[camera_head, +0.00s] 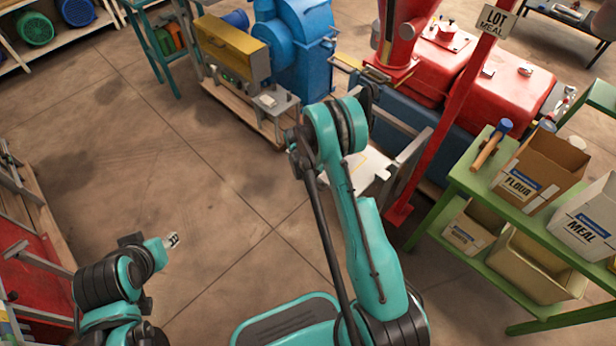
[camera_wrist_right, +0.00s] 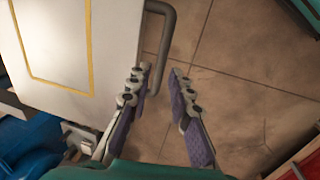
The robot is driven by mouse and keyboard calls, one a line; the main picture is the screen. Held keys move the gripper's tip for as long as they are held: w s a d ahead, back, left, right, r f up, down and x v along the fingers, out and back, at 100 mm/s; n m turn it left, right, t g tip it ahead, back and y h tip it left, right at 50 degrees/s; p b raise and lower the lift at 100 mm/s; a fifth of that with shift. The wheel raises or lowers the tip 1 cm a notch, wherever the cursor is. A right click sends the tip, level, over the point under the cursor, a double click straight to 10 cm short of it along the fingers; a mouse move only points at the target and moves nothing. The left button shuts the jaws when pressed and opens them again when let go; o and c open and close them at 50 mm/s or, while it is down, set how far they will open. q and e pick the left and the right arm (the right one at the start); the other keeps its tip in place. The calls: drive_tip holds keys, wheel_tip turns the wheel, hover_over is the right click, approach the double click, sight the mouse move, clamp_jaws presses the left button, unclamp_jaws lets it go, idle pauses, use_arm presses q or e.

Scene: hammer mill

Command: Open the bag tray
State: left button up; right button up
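The bag tray is a white panel with a yellow outline. In the head view the tray (camera_head: 372,182) shows beyond my right arm, which partly covers it. In the right wrist view the tray (camera_wrist_right: 60,95) fills the upper left, with a grey bar handle (camera_wrist_right: 169,38) on its right edge. My right gripper (camera_wrist_right: 160,72) is open, with a finger on either side of the handle's lower part. I cannot tell whether the fingers touch it. In the head view my right gripper is hidden behind the arm. My left gripper (camera_head: 172,240) is small at lower left, over the floor.
A red post (camera_head: 452,120) stands right of the tray, near the red machine (camera_head: 505,88). A blue machine (camera_head: 305,50) stands behind left. A green shelf (camera_head: 455,178) with boxes and a mallet (camera_head: 492,143) is at right. The left-middle floor is clear.

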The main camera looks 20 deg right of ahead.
wheel_tip(320, 180, up, 9)
drive_tip(key=a, duration=0.1)
drive_tip(key=shift+s+a+r, duration=0.15)
drive_tip(key=shift+s+a, duration=0.15)
drive_tip(key=shift+s, duration=0.05)
drive_tip(key=s+a+r+m+t, duration=0.1)
drive_tip(key=s+r, duration=0.2)
drive_tip(key=r, duration=0.3)
drive_tip(key=s+a+r+t+y, duration=0.1)
drive_tip(key=s+a+r, duration=0.1)
drive_tip(key=s+r, duration=0.35)
drive_tip(key=s+a+r+m+t, duration=0.1)
drive_tip(key=s+r, duration=0.1)
drive_tip(key=r, duration=0.6)
drive_tip(key=s+a+r+m+t, duration=0.1)
drive_tip(key=s+r, duration=0.1)
drive_tip(key=s, duration=0.4)
drive_tip(key=s+a+r+m+t+y, duration=0.1)
drive_tip(key=s+a+r+t, duration=0.1)
drive_tip(key=s, duration=0.5)
drive_tip(key=shift+s, duration=0.2)
drive_tip(key=shift+a+f, duration=0.1)
